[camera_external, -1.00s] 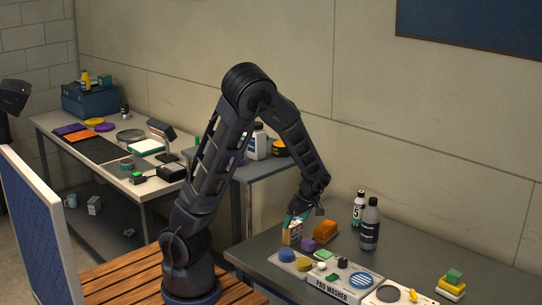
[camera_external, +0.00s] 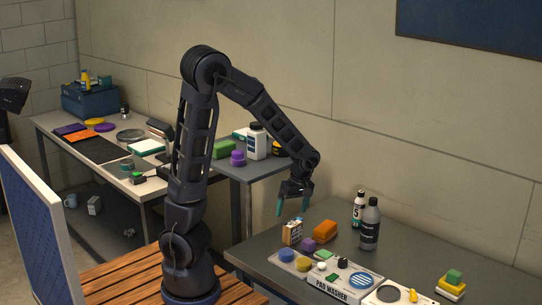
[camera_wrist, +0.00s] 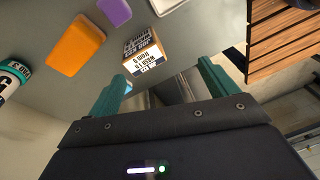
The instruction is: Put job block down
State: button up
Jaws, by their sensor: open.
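The job block (camera_external: 292,231), a small box with a printed white label and tan sides, stands upright on the grey table near its left edge. In the wrist view the job block (camera_wrist: 147,57) shows its printed faces ahead of the fingers and apart from them. My gripper (camera_external: 292,207) is open and empty above the block, its teal fingers pointing down. In the wrist view my gripper (camera_wrist: 158,85) shows both teal fingers spread, with nothing between them.
A purple block (camera_external: 308,244) and an orange block (camera_external: 325,231) sit right of the job block. Two bottles (camera_external: 370,224) stand farther right. The pad washer (camera_external: 338,284) and a tray of round pads (camera_external: 287,256) lie in front.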

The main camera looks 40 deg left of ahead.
jog(key=s+a+r+m+t+h, duration=0.1)
jog(key=s+a+r+m+t, duration=0.1)
jog(key=s+r+m, duration=0.5)
jog(key=s+a+r+m+t+h, duration=0.1)
jog(key=s+a+r+m+t, duration=0.2)
jog(key=s+r+m, duration=0.4)
jog(key=shift+s+a+r+m, duration=0.4)
jog(key=shift+s+a+r, duration=0.4)
jog(key=shift+s+r, duration=1.2)
jog(key=shift+w+r, duration=0.15)
jog(key=shift+w, duration=0.05)
